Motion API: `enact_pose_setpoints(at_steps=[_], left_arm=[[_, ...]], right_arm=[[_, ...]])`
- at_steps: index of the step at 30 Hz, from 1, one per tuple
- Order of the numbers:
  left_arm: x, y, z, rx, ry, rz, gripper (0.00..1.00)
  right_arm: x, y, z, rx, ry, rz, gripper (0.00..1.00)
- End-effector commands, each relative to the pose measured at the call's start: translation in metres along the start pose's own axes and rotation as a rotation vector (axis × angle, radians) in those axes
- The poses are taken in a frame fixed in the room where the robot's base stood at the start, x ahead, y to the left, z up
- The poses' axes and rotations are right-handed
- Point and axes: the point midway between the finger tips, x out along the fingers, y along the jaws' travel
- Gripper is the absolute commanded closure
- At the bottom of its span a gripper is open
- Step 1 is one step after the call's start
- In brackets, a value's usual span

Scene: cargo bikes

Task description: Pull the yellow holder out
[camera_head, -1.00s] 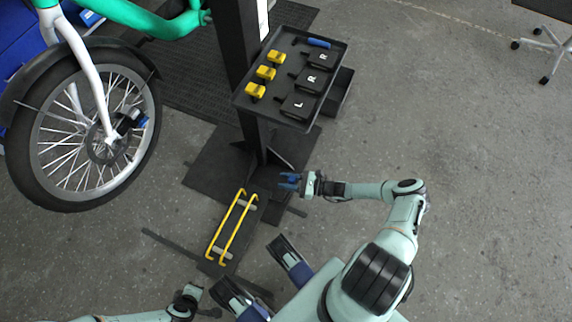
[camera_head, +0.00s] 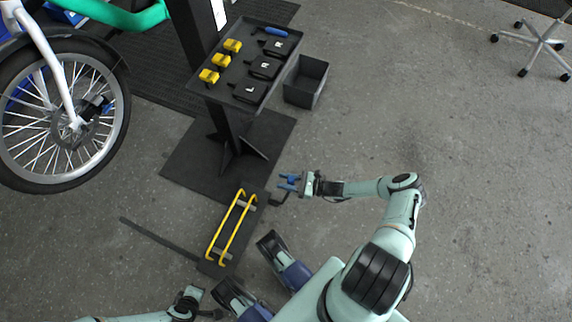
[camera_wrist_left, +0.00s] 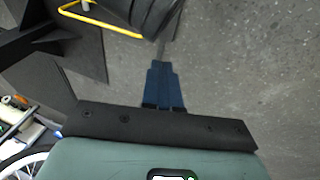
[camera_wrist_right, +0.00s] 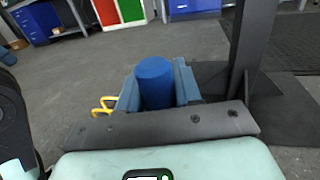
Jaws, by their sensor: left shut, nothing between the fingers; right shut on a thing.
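The yellow holder (camera_head: 238,222), a pair of yellow rails on a black base, lies low on the floor in front of the stand. Its rails also show at the left of the right wrist view (camera_wrist_right: 104,105). My right gripper (camera_head: 288,183) is to the right of the holder's far end, shut on a blue cylindrical handle (camera_wrist_right: 155,80). A dark rod (camera_head: 278,200) runs between the holder's end and the gripper; the joint is hard to see. My left gripper (camera_wrist_left: 160,66) is shut and empty, with part of a yellow rail above left of it in its wrist view.
The stand's black base plate (camera_head: 187,160) lies beyond the holder. Its tray (camera_head: 228,90) carries yellow and black parts, with a black bin (camera_head: 306,82) beside it. A bike wheel (camera_head: 60,120) is at left. A long dark bar (camera_head: 158,240) lies left of the holder.

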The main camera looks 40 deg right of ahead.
Motion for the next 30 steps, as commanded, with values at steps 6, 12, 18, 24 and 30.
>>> enact_pose_setpoints(at_steps=[6, 12, 18, 24, 30], left_arm=[[0.000, 0.000, 0.000, 0.000, 0.000, 0.000, 1.00], [0.000, 0.000, 0.000, 0.000, 0.000, 0.000, 1.00], [0.000, 0.000, 0.000, 0.000, 0.000, 0.000, 1.00], [0.000, 0.000, 0.000, 0.000, 0.000, 0.000, 1.00], [-0.003, 0.001, 0.004, 0.001, -0.011, 0.001, 1.00]], right_arm=[[-0.001, -0.001, 0.000, 0.000, 0.001, -0.001, 1.00], [-0.001, -0.001, 0.000, 0.000, 0.001, -0.001, 1.00], [0.000, 0.000, 0.000, 0.000, 0.001, -0.001, 0.45], [-0.003, 0.000, 0.000, 0.000, 0.001, -0.001, 0.45], [-0.029, -0.001, 0.000, -0.002, 0.004, -0.002, 0.45]])
